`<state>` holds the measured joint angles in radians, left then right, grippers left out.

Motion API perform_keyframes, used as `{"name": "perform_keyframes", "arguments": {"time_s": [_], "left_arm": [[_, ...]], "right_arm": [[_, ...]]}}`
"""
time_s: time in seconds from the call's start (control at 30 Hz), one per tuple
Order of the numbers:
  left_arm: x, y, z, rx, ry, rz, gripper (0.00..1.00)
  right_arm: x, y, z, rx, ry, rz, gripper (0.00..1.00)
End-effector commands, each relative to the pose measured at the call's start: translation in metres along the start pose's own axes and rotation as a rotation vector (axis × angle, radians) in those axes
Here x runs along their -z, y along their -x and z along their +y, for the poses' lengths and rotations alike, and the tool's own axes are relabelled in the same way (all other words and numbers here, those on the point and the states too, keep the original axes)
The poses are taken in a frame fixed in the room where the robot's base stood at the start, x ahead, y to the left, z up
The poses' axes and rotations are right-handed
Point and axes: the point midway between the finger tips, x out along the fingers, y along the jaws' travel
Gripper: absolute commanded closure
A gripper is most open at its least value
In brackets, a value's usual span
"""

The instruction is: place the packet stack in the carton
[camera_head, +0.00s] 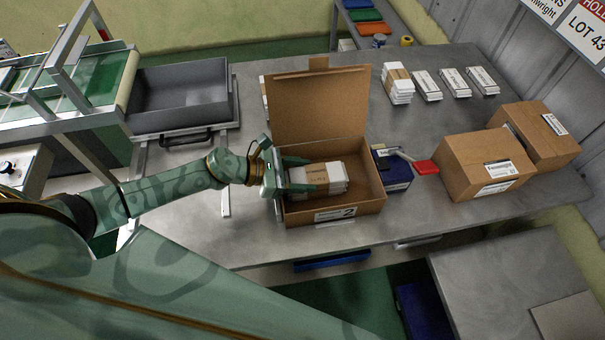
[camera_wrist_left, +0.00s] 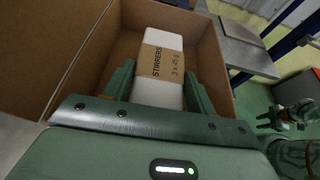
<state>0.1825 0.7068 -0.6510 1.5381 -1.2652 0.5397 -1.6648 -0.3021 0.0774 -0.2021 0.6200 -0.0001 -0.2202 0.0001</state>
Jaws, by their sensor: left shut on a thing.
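The packet stack (camera_head: 325,179) is several white packets bound with a brown paper band. It is inside the open carton (camera_head: 367,209), a brown box with its lid raised at the back and a label on its front. My left gripper (camera_head: 308,175) reaches in over the carton's left side, shut on the stack with a finger on either side. In the left wrist view, the stack (camera_wrist_left: 160,60) shows its printed band between the fingers. Whether it touches the carton floor is hidden. My right gripper (camera_wrist_left: 268,119) is small at the right of that view, its fingers apart and empty.
Several white packets and another banded stack (camera_head: 398,84) stand at the back of the grey table. Two closed boxes (camera_head: 485,165) are at the right. A dark blue box (camera_head: 392,170) and red item (camera_head: 426,167) sit beside the carton. A grey tray (camera_head: 180,95) is at the left.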

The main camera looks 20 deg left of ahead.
Motion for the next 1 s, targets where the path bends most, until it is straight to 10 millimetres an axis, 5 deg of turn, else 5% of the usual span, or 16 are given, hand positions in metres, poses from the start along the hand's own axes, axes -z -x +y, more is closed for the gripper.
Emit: {"name": "perform_keyframes", "arguments": {"time_s": [0.23,0.27,0.33,0.67,1.0], "left_arm": [[0.003,-0.002,0.000,0.000,0.000,0.000,0.70],[0.002,-0.001,0.000,-0.001,0.000,0.000,0.36],[0.002,-0.001,0.000,-0.001,-0.001,0.000,0.22],[-0.003,0.001,0.000,-0.001,-0.001,-0.001,0.22],[0.001,0.071,-0.001,0.000,0.001,0.005,0.22]], "right_arm": [[-0.002,-0.004,0.003,-0.003,-0.001,-0.003,0.64],[-0.001,-0.003,0.003,-0.004,-0.001,-0.002,0.64],[-0.001,-0.003,0.004,-0.005,-0.001,-0.002,0.64],[0.001,0.002,0.005,-0.006,-0.002,0.002,0.64],[0.001,0.000,0.004,-0.005,-0.001,0.001,0.64]]}}
